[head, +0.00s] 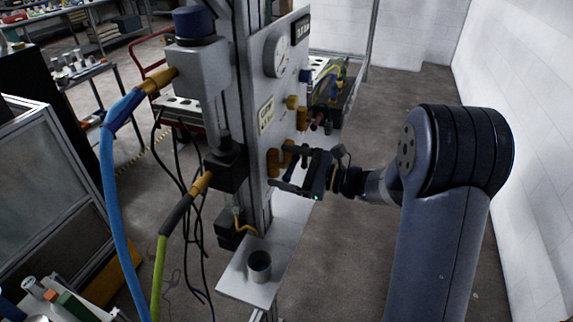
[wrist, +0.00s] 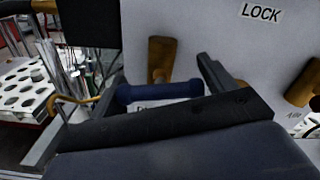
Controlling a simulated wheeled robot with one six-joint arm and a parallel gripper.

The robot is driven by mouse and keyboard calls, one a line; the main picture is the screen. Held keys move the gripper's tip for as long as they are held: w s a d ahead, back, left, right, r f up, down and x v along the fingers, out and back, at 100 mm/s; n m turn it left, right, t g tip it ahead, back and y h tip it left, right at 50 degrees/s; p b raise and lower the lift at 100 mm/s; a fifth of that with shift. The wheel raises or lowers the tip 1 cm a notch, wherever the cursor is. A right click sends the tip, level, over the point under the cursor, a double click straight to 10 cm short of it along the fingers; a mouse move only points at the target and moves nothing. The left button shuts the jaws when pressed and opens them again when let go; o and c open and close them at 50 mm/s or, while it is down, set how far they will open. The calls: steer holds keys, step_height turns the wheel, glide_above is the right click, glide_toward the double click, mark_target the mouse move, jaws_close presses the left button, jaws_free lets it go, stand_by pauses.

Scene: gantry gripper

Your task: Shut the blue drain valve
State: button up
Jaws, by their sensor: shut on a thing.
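The blue drain valve's handle (wrist: 160,92) is a dark blue bar lying nearly level across the wrist view, in front of its brass body (wrist: 161,55) on the pale panel. My gripper (wrist: 158,88) is shut on this handle, with a dark finger at each end of the bar. In the head view my gripper (head: 284,168) reaches the panel's right face from the right, beside the brass fittings. The handle is hard to make out there against my dark fingers. The lettering below the handle is mostly hidden by my gripper.
A LOCK label (wrist: 262,13) is above right of the valve, with another brass fitting (wrist: 302,84) at the right edge. The head view shows a gauge (head: 277,54) higher up and a grey cup (head: 259,266) on the ledge (head: 238,279) below. Open floor lies right of the panel.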

steer(key=shift+m+p, duration=0.35)
steer(key=shift+m, duration=0.85)
steer(key=o, duration=0.7)
steer(key=shift+c, duration=0.2)
steer(key=shift+s+d+f, duration=0.1)
steer(key=shift+d, duration=0.45)
steer(key=b+v, duration=0.2)
steer(key=v, duration=0.7)
steer(key=shift+s+d+b, duration=0.2)
steer(key=shift+d+b, duration=0.15)
steer(key=shift+a, duration=0.1)
